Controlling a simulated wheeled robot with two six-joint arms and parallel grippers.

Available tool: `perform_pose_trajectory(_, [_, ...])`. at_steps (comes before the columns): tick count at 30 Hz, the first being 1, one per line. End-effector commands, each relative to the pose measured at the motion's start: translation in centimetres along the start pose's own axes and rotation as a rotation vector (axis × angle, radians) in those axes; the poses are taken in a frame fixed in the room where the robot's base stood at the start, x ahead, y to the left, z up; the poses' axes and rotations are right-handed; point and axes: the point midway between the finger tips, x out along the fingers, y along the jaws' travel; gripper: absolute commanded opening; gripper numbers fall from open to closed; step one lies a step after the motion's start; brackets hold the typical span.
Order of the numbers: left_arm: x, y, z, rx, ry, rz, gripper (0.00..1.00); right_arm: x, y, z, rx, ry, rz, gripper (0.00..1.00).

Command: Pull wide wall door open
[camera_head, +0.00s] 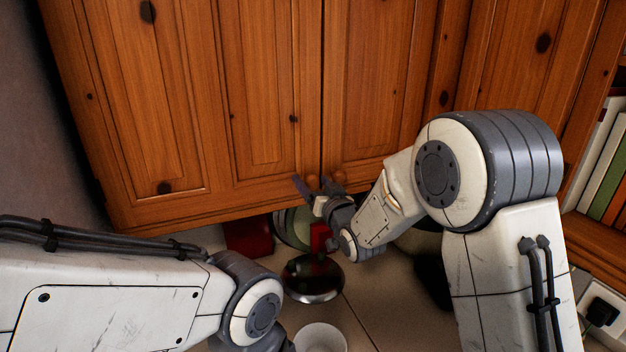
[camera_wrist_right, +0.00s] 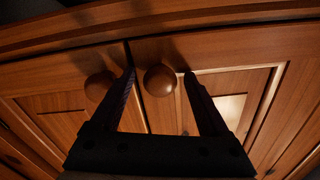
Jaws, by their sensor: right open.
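The wall cabinet's pine left door (camera_head: 170,60) is shut, with a round wooden knob (camera_head: 312,181) at its lower right corner. My right gripper (camera_head: 312,193) is at this knob, its fingers open. In the right wrist view, the open fingers (camera_wrist_right: 160,73) stand on either side of one round knob (camera_wrist_right: 160,80); a gap shows beside it. The second knob (camera_wrist_right: 98,86) is outside the fingers, on the neighbouring door (camera_head: 370,80), which is also shut. My left arm shows at lower left in the head view; its gripper is out of frame.
Below the cabinet is a tiled counter with a red box (camera_head: 248,237), a green plate (camera_head: 294,228), a shiny round lid (camera_head: 313,279) and a white bowl (camera_head: 320,338). Books (camera_head: 604,165) stand at far right above a wall socket (camera_head: 603,308). A grey wall (camera_head: 55,130) borders the left side.

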Motion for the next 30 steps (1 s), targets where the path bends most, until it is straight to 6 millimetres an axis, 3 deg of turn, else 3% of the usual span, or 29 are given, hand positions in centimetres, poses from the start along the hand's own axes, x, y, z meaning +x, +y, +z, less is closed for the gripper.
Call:
perform_pose_trajectory(5, [0.04, 0.00, 0.00, 0.000, 0.000, 0.000, 0.50, -0.02, 0.00, 0.04, 0.000, 0.000, 0.000, 0.79])
perform_pose_trajectory(11, [0.04, 0.00, 0.00, 0.000, 0.000, 0.000, 0.50, -0.04, 0.00, 0.04, 0.000, -0.001, 0.000, 0.02])
perform_pose_trajectory(30, [0.03, 0.00, 0.00, 0.000, 0.000, 0.000, 0.50, -0.06, 0.01, 0.03, 0.000, -0.001, 0.000, 0.00])
